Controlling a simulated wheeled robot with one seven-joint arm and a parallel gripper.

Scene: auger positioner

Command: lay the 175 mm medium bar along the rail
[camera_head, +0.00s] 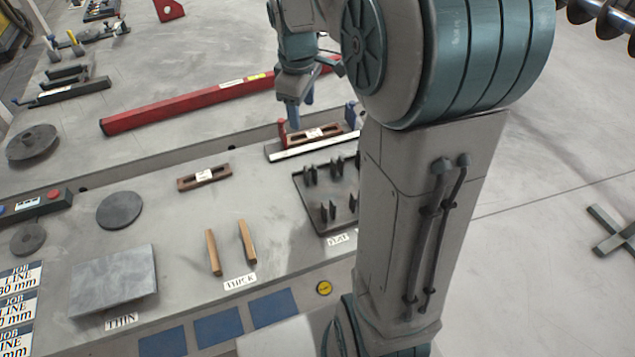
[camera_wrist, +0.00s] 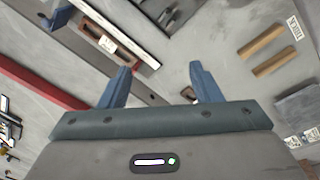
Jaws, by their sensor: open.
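A brown slotted bar with a white label (camera_head: 315,134) lies along the white-edged rail (camera_head: 318,147), between a red post and a blue post. In the wrist view this bar (camera_wrist: 92,33) shows at upper left beside the rail (camera_wrist: 120,38). A second brown labelled bar (camera_head: 187,184) lies on the bench, left of the rail; a small brown part (camera_wrist: 187,93) shows by my right finger. The labels are too small to read, so I cannot tell which is 175 mm. My gripper (camera_head: 301,104) is open and empty, above the back edge near the rail; both blue fingers show in the wrist view (camera_wrist: 160,68).
A dark tray with upright pieces (camera_head: 315,222) sits in front of the rail. Two wooden bars (camera_head: 213,252) marked THICK, a grey plate (camera_head: 115,285) marked THIN and a dark disc (camera_head: 119,210) lie on the bench. A long red beam (camera_head: 180,110) runs behind.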

